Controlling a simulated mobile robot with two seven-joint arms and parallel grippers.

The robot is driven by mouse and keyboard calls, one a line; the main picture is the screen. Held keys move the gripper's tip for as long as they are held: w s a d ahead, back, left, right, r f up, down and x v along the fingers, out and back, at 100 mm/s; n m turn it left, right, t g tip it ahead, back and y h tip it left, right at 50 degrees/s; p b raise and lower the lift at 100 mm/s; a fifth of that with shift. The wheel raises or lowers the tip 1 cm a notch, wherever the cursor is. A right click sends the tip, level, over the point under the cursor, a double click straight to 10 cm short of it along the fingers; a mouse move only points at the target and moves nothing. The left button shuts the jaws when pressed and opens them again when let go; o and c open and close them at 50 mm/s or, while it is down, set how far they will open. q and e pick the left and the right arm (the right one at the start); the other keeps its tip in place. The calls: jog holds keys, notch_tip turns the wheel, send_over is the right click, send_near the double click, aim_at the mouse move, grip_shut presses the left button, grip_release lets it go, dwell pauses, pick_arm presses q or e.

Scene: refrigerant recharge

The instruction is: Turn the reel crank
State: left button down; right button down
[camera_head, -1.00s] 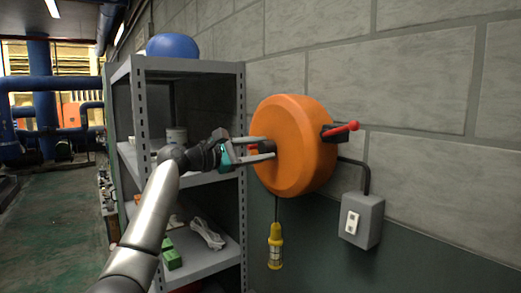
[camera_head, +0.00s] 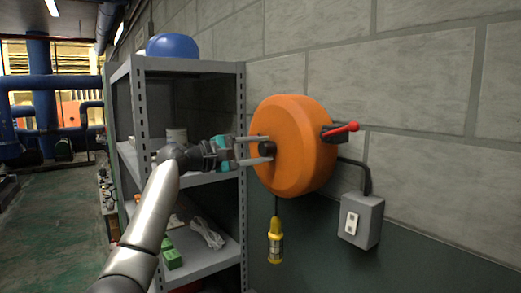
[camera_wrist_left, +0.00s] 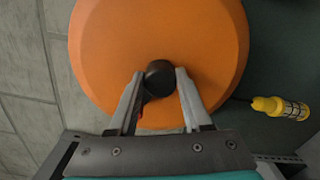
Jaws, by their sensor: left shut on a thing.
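The orange reel (camera_head: 300,130) is mounted on the block wall, with its round face toward my left arm. A black knob (camera_head: 267,148) stands out from the face; in the left wrist view this knob (camera_wrist_left: 159,78) is near the lower middle of the orange disc. My left gripper (camera_head: 262,150) has its fingers on either side of the knob and is shut on it; the fingers also show in the left wrist view (camera_wrist_left: 158,85). A small bit of red shows between the fingers below the knob. The rest of the crank is hidden. My right gripper is not in view.
A red-handled lever (camera_head: 342,128) sticks out at the reel's right. A yellow caged lamp (camera_head: 275,243) hangs below the reel. A grey switch box (camera_head: 362,220) is on the wall. A metal shelf (camera_head: 190,67) with a blue helmet-like dome (camera_head: 172,46) stands left.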

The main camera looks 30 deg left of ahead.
pick_arm(q)
jog(key=m+b, duration=0.1)
jog(key=m, duration=0.5)
jog(key=shift+f, duration=0.15)
jog(key=m+b, duration=0.1)
jog(key=m, duration=0.5)
jog(key=shift+y, duration=0.3)
jog(key=shift+a, duration=0.1)
jog(key=shift+c, duration=1.7)
grip_release()
jog(key=b+v, duration=0.5)
jog(key=v, duration=1)
